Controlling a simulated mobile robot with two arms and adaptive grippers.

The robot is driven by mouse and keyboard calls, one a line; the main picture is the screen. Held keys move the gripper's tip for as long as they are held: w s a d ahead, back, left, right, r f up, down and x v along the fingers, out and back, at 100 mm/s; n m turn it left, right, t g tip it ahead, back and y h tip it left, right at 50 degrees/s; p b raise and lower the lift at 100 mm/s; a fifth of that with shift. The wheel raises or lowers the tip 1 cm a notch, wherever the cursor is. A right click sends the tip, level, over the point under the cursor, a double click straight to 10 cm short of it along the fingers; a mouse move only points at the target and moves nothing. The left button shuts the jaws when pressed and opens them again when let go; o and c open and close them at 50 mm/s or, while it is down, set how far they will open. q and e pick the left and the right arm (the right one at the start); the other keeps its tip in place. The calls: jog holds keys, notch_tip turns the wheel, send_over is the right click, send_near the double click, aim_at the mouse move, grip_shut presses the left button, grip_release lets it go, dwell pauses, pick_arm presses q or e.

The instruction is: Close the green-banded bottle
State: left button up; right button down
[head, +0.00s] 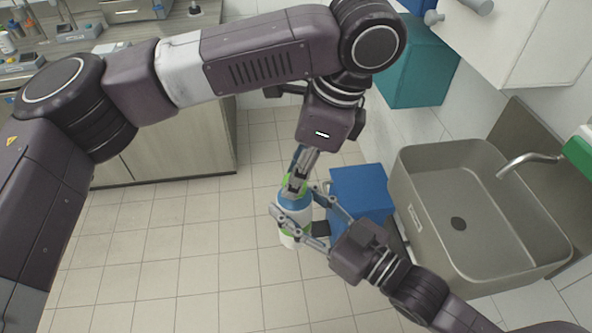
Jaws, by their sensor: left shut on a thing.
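The bottle (294,201) is white and blue with a green band low on its body. My left gripper (295,184) points down from above and is shut on a small green piece at the bottle's top, which looks like the cap. The fingers hide much of the cap and neck, so how the cap sits cannot be told.
A blue bin (361,191) stands on the floor just behind and right of the bottle. A metal sink (430,220) is at the right and a teal box (415,65) above. A counter with lab items (195,8) is at the back left. Floor at left is clear.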

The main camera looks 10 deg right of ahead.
pick_arm(q)
jog(key=m+t, duration=0.1)
jog(key=m, duration=0.2)
jog(key=shift+m, duration=0.3)
jog(key=o, duration=0.8)
jog(key=shift+c, duration=0.2)
jog(key=shift+r, duration=0.1)
jog(key=v, duration=1.1)
jog(key=shift+r, duration=0.4)
